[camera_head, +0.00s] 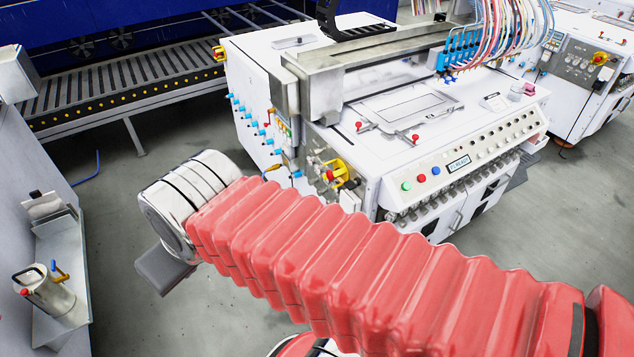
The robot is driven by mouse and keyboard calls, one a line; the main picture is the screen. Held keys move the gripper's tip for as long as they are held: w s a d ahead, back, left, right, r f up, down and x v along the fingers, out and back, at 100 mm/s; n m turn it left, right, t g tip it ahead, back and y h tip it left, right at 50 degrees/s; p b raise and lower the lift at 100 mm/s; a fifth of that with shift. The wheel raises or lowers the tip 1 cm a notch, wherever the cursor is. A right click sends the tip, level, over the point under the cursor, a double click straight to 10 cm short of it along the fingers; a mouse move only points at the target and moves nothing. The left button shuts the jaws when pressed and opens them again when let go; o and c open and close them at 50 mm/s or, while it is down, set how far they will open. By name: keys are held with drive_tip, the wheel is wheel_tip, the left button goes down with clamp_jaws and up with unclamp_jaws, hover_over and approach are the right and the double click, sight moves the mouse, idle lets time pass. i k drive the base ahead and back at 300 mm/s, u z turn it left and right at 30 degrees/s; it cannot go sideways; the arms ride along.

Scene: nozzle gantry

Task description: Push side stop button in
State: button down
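A small yellow box with a red button (218,53) sits on the rear left corner of the white nozzle gantry machine (262,75). It looks like the side stop button; it is too small to tell whether it is pressed. My red-sleeved arm crosses the foreground from the lower right to the left. Its silver wrist is nearer the camera than the machine and apart from the button. A grey part of my gripper (166,268) shows below the wrist. Its fingers cannot be made out, and I see nothing held.
The machine's front panel has green, red and blue buttons (421,178). A roller conveyor (110,82) runs behind. A shelf with a metal jug (45,290) stands left. Grey floor lies between.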

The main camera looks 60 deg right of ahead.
sight(330, 176)
drive_tip(key=z, duration=0.05)
drive_tip(key=i, duration=1)
drive_tip(key=u, duration=0.05)
